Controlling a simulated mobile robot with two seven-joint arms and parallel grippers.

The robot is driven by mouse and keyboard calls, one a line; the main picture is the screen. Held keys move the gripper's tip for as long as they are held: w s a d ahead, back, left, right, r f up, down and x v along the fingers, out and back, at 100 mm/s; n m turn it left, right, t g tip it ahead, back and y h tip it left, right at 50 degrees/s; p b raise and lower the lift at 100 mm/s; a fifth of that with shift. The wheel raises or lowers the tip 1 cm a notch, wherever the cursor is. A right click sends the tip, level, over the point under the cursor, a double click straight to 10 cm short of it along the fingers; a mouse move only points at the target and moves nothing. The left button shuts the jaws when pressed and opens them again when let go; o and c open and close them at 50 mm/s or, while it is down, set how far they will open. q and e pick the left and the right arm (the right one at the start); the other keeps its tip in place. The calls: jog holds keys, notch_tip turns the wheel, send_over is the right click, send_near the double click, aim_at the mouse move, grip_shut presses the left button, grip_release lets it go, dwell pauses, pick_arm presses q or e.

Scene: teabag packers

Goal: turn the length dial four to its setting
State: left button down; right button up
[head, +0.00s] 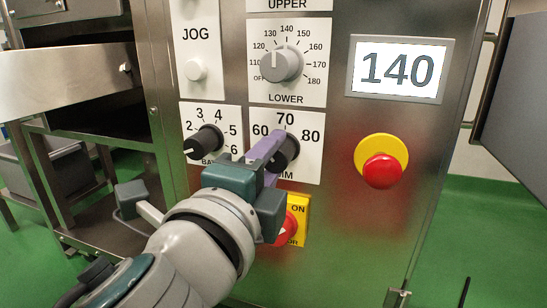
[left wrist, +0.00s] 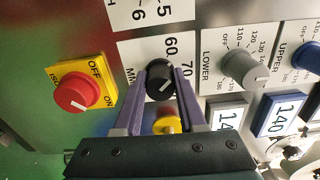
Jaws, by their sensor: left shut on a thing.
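The length dial (head: 290,151) is a black knob on a white plate marked 60, 70 and 80, with lettering below partly hidden by my gripper. My left gripper (head: 276,150) reaches it from the lower left. In the left wrist view its two purple fingers stand on either side of the black dial (left wrist: 160,82) and are shut on it. The dial's white pointer line shows in part in the wrist view, but I cannot tell exactly which mark it faces. My right gripper is not in view.
Nearby are the black batch dial (head: 204,142), the grey LOWER dial (head: 281,64), the JOG button (head: 196,69), the display reading 140 (head: 400,69) and the red emergency button (head: 382,170). A red switch on a yellow plate (head: 300,212) lies just below my gripper.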

pick_arm(q)
jog(key=shift+n, duration=1.7)
jog(key=shift+c, duration=2.4)
grip_release()
jog(key=shift+s, duration=0.1)
jog(key=shift+s+a+p, duration=0.15)
jog(key=shift+s+p, duration=0.15)
jog(key=shift+p, duration=0.15)
jog(key=p+v, duration=0.3)
jog(key=v, duration=0.6)
